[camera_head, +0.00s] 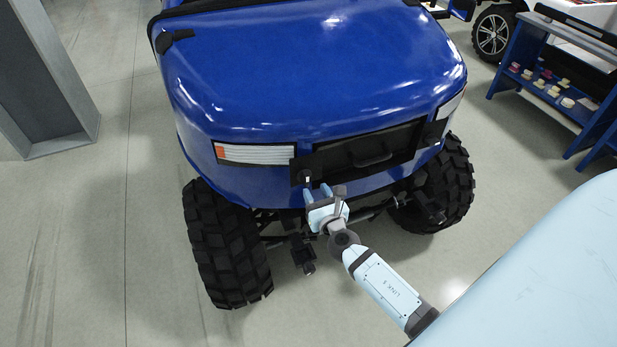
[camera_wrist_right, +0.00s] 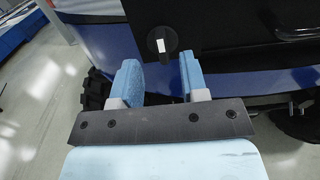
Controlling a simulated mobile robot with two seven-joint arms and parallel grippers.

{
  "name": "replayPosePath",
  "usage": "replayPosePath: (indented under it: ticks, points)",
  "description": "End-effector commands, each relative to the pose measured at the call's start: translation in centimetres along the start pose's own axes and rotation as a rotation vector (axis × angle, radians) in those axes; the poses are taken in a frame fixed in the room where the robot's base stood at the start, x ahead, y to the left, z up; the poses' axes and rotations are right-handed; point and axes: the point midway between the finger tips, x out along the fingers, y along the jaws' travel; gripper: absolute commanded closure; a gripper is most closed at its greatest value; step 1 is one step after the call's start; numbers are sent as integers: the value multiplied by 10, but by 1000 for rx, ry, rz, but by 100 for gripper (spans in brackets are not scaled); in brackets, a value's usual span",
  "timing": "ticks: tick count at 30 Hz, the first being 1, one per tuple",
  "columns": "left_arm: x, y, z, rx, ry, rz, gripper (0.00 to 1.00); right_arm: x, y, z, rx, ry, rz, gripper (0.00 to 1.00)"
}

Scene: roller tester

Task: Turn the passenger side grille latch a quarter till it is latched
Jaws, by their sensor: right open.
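The passenger side grille latch (camera_head: 307,177) is a small dark knob with a white mark, at the left end of the black grille (camera_head: 340,157) on the blue vehicle's front. In the right wrist view the latch (camera_wrist_right: 161,42) shows as a round black knob, its white bar standing nearly upright on the dark panel. My right gripper (camera_head: 317,190) is open, just below the latch in the head view. In the wrist view its two blue fingers (camera_wrist_right: 160,75) stand apart, with the knob beyond the gap between them. No contact with the knob shows. My left gripper is not in view.
A headlight (camera_head: 255,153) sits left of the grille. The bumper area and large black tyres (camera_head: 228,245) are below and to the sides. A blue shelf (camera_head: 550,85) with small items stands at the right.

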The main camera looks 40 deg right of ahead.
Motion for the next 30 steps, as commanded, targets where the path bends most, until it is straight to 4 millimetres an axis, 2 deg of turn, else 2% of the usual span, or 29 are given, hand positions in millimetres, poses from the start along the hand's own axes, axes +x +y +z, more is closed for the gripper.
replayPosePath:
  ticks: [3, 9, 14, 21, 22, 27, 30]
  points:
    - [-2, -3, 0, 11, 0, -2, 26, 25, 0, 1, 2, -2, -2, 60]
    - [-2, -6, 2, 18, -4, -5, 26, 50, 0, 0, 3, 0, 0, 60]
    - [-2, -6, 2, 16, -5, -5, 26, 58, 0, 0, 3, 1, -1, 60]
    - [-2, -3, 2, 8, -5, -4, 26, 59, 0, 0, 3, 1, -1, 60]
    - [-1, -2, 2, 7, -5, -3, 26, 58, 0, 0, 3, 1, -1, 62]
    - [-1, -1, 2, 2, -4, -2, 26, 58, 0, 0, 3, 1, -1, 100]
    - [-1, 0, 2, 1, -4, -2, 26, 58, 0, 0, 3, 1, -1, 100]
